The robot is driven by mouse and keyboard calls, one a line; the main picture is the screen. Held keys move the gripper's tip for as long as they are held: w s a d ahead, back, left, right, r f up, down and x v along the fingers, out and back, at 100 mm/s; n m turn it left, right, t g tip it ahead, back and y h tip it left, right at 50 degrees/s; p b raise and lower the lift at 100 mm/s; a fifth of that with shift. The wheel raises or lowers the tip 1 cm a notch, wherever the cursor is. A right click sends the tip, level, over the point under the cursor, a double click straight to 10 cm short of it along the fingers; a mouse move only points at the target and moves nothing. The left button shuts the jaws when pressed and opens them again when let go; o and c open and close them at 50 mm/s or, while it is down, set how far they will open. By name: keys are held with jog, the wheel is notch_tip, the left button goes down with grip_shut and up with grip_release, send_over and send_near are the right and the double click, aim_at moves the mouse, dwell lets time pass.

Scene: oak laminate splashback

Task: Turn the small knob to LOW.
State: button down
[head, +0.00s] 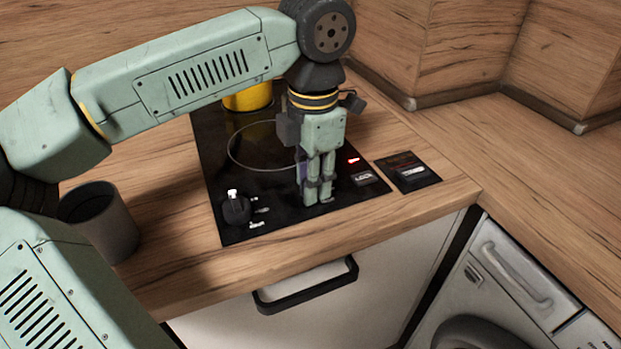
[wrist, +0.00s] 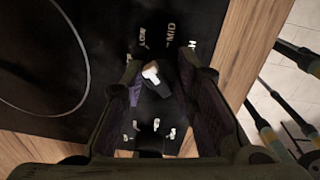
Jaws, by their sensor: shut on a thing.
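The small knob (wrist: 162,88) shows in the wrist view as a black grip with a white pointer tip, between my fingers. Its tip points up and to the left, roughly toward the leftmost printed label (wrist: 142,37), which is small and seems to read LOW. The MID label (wrist: 171,37) and a partly hidden label starting with H (wrist: 192,44) lie to its right. My gripper (head: 318,196) points down at the cooktop (head: 225,165) near its front edge and is shut on the small knob. In the head view the fingers hide this knob.
A larger black knob (head: 236,210) with a white mark stands to the left, with pale labels beside it. A yellow pot (head: 249,97) is behind, and a grey mug (head: 103,222) stands left. A red light (head: 353,160) and a small dark panel (head: 408,172) are right of my gripper.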

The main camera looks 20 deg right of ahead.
dwell(0.4)
jog(key=c, duration=1.3)
grip_release()
jog(key=r, duration=1.2)
jog(key=shift+s, duration=0.3)
